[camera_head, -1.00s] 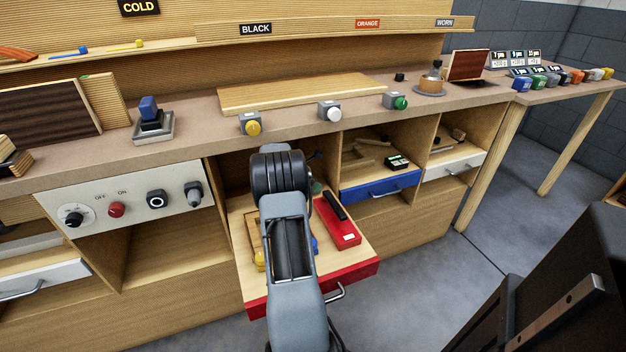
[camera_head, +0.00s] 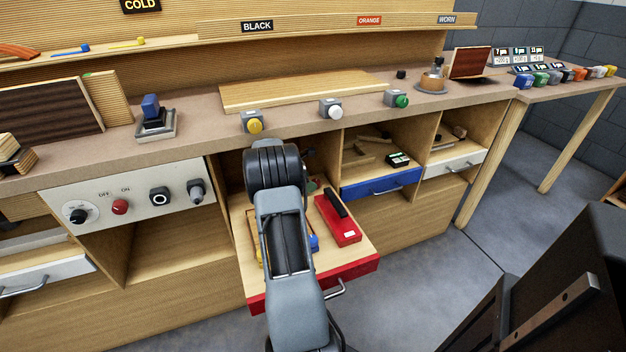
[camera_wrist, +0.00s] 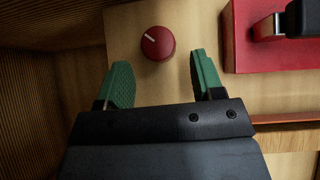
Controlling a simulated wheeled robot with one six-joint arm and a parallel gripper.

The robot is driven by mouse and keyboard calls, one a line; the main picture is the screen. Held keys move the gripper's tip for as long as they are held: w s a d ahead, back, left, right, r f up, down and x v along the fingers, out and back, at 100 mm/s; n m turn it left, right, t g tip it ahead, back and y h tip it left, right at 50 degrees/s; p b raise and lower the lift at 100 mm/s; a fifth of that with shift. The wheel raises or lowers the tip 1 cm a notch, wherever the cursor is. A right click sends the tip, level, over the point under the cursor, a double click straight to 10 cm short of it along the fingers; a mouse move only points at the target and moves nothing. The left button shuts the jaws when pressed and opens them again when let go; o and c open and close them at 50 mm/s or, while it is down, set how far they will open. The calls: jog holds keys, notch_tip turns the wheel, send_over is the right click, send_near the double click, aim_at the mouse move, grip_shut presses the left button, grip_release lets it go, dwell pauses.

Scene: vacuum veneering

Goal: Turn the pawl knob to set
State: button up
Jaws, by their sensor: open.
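A round red knob (camera_wrist: 158,43) with a white pointer line shows in the wrist view on a pale wooden surface. Its line points to the upper left. I see no label beside it, so I cannot tell which setting it marks. My gripper (camera_wrist: 160,64) is open and empty, with green finger pads to the left and right of the knob in the picture. The knob lies slightly beyond the fingertips, and I see no contact. In the head view my arm covers the knob and most of the gripper.
The red-fronted drawer (camera_head: 355,269) stands pulled out under the bench. A red box (camera_head: 337,228) with a black handle lies in it, close right of my gripper; it also shows in the wrist view (camera_wrist: 285,50). A ribbed wooden wall (camera_wrist: 40,100) stands at left.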

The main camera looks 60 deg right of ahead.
jog(key=w+a, duration=0.2)
jog(key=w+a+p, duration=0.1)
jog(key=a, duration=0.2)
jog(key=w+a, duration=0.2)
jog(key=a, duration=0.1)
jog(key=shift+w+a+p, duration=0.2)
jog(key=shift+w+p, duration=0.1)
jog(key=shift+p, duration=0.05)
